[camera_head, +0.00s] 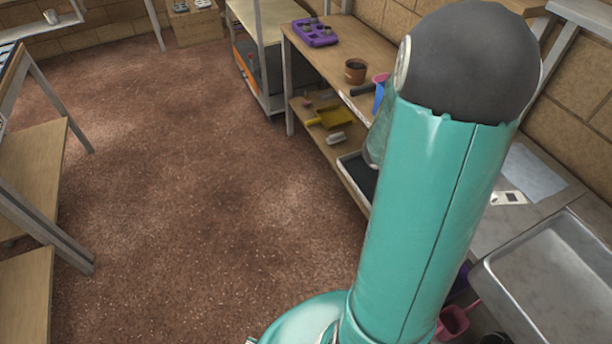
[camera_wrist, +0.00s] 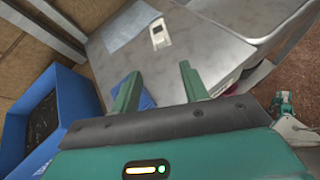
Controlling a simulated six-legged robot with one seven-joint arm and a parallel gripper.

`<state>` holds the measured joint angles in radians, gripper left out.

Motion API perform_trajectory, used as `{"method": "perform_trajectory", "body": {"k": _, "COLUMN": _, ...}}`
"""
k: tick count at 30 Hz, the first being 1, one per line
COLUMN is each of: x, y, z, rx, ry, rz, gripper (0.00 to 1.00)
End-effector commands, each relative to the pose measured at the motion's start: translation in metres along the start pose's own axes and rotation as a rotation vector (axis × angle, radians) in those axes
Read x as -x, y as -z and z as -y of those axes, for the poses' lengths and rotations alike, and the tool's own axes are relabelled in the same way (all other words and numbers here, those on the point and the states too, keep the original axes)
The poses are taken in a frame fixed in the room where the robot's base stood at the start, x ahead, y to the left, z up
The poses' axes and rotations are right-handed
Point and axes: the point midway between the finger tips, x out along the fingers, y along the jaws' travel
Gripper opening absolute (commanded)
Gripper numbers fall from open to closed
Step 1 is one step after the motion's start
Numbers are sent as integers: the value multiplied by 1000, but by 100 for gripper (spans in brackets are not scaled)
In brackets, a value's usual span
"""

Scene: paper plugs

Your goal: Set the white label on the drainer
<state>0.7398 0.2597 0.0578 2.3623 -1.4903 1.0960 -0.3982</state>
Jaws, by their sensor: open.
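A small white label (camera_head: 508,198) with a dark patch lies flat on the grey metal surface beside the sink basin, which looks like the drainer (camera_head: 492,232). In the wrist view the label (camera_wrist: 158,34) lies on the same metal top (camera_wrist: 195,48), near the edge of a pale blue-grey sheet. My gripper (camera_wrist: 160,90) is open, with its two green fingers apart and no object held between them. The label is beyond the fingertips and apart from them. In the head view my arm hides the gripper and part of the metal top.
The pale sheet (camera_head: 535,172) lies beside the label. The metal basin (camera_head: 555,285) is at the right. A blue tray (camera_wrist: 60,110) with dark contents stands left of my gripper. A wooden bench (camera_head: 345,62) holds a purple tray (camera_head: 315,33) and a brown pot (camera_head: 355,71).

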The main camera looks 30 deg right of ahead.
Motion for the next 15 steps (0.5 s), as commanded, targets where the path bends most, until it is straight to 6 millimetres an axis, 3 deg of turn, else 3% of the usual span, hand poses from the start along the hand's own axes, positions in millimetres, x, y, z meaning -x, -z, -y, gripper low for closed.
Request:
{"method": "perform_trajectory", "body": {"k": 1, "x": 22, "y": -4, "z": -1, "rx": -72, "ry": -7, "rz": -32, "gripper": 44}}
{"method": "perform_trajectory", "body": {"k": 15, "x": 202, "y": 7, "z": 36, "rx": -681, "ry": 88, "rz": -544, "gripper": 44}}
